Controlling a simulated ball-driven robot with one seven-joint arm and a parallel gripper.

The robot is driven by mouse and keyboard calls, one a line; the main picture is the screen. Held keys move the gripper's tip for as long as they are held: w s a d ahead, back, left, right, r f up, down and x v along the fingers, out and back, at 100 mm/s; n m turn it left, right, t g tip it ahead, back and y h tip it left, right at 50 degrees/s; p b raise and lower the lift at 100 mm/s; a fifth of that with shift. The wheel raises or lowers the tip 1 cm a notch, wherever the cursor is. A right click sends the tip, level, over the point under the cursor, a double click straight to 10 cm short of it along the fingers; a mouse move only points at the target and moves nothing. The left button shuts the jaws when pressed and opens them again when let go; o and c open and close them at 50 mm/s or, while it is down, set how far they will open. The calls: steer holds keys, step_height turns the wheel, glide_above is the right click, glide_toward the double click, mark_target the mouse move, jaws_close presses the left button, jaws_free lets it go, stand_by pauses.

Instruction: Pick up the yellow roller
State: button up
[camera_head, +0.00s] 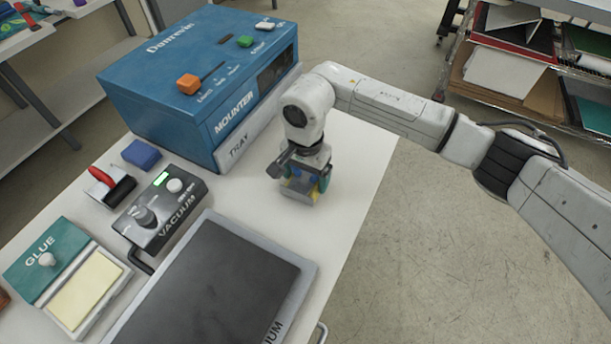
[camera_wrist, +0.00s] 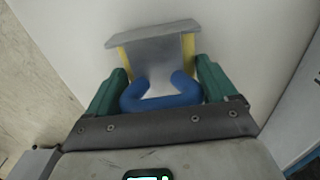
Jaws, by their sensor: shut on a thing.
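My gripper (camera_head: 304,184) is over the white table, in front of the blue mounter's tray side. In the wrist view its two green fingers (camera_wrist: 160,85) are shut on a grey piece with yellow sides, which I take for the yellow roller (camera_wrist: 188,47). A blue C-shaped part lies between the fingers, in front of the grey piece. In the head view only a little yellow (camera_head: 290,196) shows low at the gripper; the rest is hidden. I cannot tell whether the held piece touches the table.
The blue mounter (camera_head: 165,90) stands behind. A dark vacuum plate (camera_head: 205,290) lies in front. The table's right strip is clear.

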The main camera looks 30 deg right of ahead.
steer(key=shift+r, duration=0.5)
step_height(320, 180, up, 2)
steer(key=shift+r, duration=0.1)
steer(key=s+d+r+b, duration=0.3)
steer(key=s+r, duration=0.6)
steer(key=s, duration=0.4)
steer(key=shift+s+r+b, duration=0.35)
steer(key=shift+r+b, duration=0.05)
steer(key=shift+b, duration=0.2)
steer(key=o, duration=0.5)
steer(key=c, duration=0.3)
